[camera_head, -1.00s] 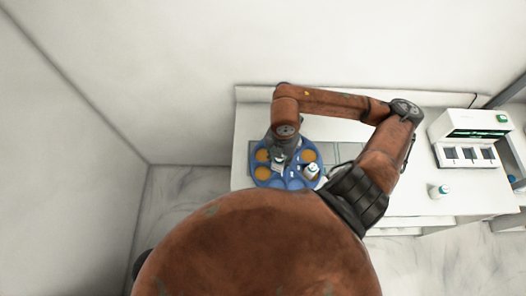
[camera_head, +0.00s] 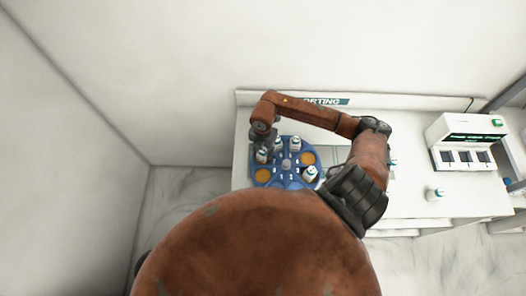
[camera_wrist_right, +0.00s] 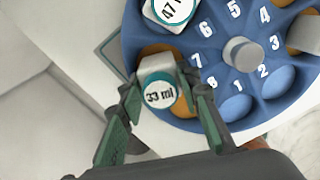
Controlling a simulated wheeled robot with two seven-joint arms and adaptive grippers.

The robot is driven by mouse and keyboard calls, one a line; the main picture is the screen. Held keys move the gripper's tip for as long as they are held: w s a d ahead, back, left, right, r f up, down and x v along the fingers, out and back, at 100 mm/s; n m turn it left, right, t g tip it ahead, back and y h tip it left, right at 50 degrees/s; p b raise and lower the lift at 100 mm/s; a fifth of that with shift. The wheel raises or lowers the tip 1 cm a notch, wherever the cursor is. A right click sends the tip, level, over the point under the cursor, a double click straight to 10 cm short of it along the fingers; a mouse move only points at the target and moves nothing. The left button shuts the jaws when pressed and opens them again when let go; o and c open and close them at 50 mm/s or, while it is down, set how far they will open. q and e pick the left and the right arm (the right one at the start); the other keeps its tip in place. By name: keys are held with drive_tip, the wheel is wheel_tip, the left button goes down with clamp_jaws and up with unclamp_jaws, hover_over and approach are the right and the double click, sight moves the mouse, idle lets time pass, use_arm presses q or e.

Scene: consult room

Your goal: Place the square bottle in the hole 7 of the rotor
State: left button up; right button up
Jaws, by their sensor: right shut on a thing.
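My right gripper (camera_wrist_right: 162,84) is shut on a square white bottle (camera_wrist_right: 158,68) with a round "33 ml" label on its cap. In the right wrist view the bottle is over the hole beside the number 7 of the blue rotor (camera_wrist_right: 222,48); some orange of that hole shows behind it. I cannot tell how deep the bottle sits. In the head view the right gripper (camera_head: 261,143) is over the left side of the rotor (camera_head: 286,174), with the bottle (camera_head: 262,156) below it. The left gripper is not in view.
A "47 ml" bottle (camera_wrist_right: 168,12) stands in the neighbouring hole by number 6. Another bottle (camera_head: 310,174) stands at the rotor's right side, and one (camera_head: 295,143) at its back. A loose bottle (camera_head: 434,194) and a white machine (camera_head: 466,140) are at the right.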

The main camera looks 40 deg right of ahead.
drive_tip(key=shift+f, duration=0.25)
drive_tip(key=shift+f, duration=0.1)
drive_tip(key=o, duration=1.1)
drive_tip(key=shift+r, duration=0.55)
wheel_tip(320, 180, up, 11)
drive_tip(key=shift+r+b, duration=0.1)
drive_tip(key=shift+b, duration=0.85)
